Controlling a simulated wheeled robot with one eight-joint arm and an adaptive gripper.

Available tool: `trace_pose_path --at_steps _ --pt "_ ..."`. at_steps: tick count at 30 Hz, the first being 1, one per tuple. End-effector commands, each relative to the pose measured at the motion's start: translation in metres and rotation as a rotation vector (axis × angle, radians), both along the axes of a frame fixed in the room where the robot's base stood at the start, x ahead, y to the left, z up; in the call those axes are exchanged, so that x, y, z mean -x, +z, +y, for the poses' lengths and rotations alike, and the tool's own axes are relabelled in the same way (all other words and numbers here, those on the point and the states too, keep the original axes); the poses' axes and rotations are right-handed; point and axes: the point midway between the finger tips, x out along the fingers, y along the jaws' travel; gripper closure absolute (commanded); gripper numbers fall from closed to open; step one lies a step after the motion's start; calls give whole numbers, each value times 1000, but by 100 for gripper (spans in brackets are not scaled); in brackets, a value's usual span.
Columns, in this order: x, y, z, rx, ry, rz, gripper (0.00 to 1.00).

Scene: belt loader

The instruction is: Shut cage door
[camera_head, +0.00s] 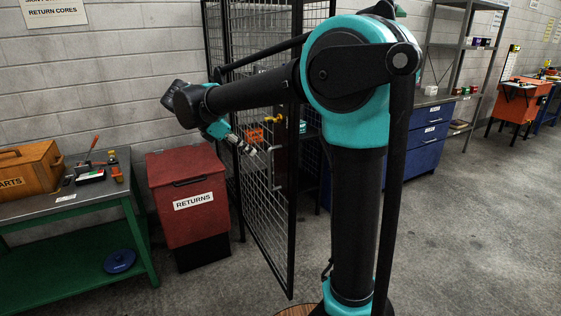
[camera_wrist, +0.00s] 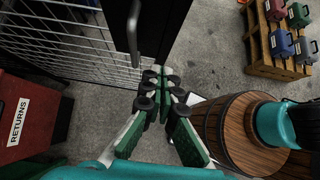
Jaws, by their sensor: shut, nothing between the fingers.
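The cage door (camera_head: 262,205) is a black frame with wire mesh. It stands swung out from the cage (camera_head: 262,30), its free edge towards me. An upright handle (camera_head: 277,166) sits near that free edge. In the wrist view the door's mesh (camera_wrist: 75,45) fills the upper left and the dark handle (camera_wrist: 134,28) shows at top centre. My gripper (camera_head: 250,151) is on the left side of the door, a little left of the handle. In the wrist view my gripper (camera_wrist: 162,88) has its fingers together and empty, just below the handle. I cannot tell whether they touch the door.
A red RETURNS bin (camera_head: 190,195) stands left of the door, beside a green workbench (camera_head: 75,208). A wooden barrel (camera_wrist: 225,135) is close on the right in the wrist view, with a pallet (camera_wrist: 262,60) of containers beyond. Floor right of the door (camera_head: 450,230) is clear.

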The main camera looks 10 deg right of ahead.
Motion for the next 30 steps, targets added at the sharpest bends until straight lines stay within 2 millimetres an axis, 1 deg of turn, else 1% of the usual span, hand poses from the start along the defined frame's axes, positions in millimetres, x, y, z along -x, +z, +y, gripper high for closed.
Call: trace_pose_path --at_steps 2,5,8,20,21,24,30 --pt "-2 2 2 13 12 7 100" --pt "-3 -5 -5 13 11 9 100" --pt "-6 -16 -16 12 9 9 100" --pt "-21 -70 -69 11 8 8 100" --pt "-23 -68 -76 10 7 7 100" --pt "-27 -68 -89 10 7 7 100" --pt "-31 -68 -103 11 9 8 100"
